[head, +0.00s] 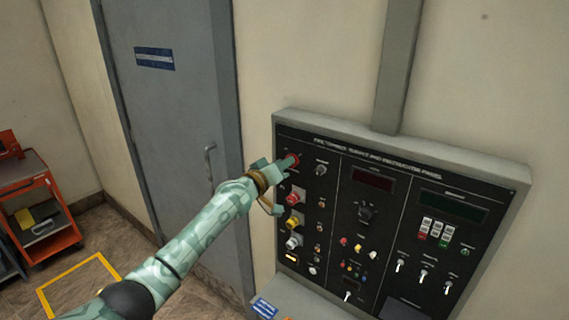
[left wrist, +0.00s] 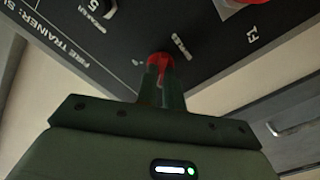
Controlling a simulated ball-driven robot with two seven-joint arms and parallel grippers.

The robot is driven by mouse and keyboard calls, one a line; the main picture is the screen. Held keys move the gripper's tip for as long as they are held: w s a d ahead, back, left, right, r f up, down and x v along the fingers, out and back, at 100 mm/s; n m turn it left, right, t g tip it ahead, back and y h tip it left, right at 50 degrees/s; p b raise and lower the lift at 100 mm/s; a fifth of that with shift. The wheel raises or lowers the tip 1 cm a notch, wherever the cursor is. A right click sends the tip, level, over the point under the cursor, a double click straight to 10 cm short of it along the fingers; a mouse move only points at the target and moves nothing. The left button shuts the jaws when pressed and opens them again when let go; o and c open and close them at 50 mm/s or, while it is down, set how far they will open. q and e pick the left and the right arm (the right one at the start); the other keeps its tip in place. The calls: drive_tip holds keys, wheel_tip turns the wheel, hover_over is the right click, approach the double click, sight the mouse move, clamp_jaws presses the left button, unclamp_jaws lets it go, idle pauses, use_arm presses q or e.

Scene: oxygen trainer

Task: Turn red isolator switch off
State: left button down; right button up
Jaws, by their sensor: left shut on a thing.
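The red isolator switch (head: 295,155) is at the top left corner of the black control panel (head: 335,152). In the left wrist view its red knob (left wrist: 160,58) shows between and just beyond my fingertips. My left gripper (head: 288,162) reaches it from the left, and its two fingers (left wrist: 162,80) are shut on the knob. The fingers hide much of the knob, so I cannot tell which position it points to. My right gripper is not in view.
Below the switch sits another red knob (head: 296,196), with yellow and white knobs under it. A black selector (head: 321,170) is close to the right. The panel's grey frame (head: 400,145) stands out from the wall. A grey door (head: 170,100) and an orange cart (head: 35,200) are left.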

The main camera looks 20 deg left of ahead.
use_arm(q)
drive_tip(key=shift+n, duration=0.8)
drive_tip(key=c, duration=1.5)
unclamp_jaws()
drive_tip(key=p+v, duration=0.2)
drive_tip(key=v, duration=1.4)
drive_tip(key=shift+s+a, duration=0.1)
drive_tip(key=shift+s, duration=0.05)
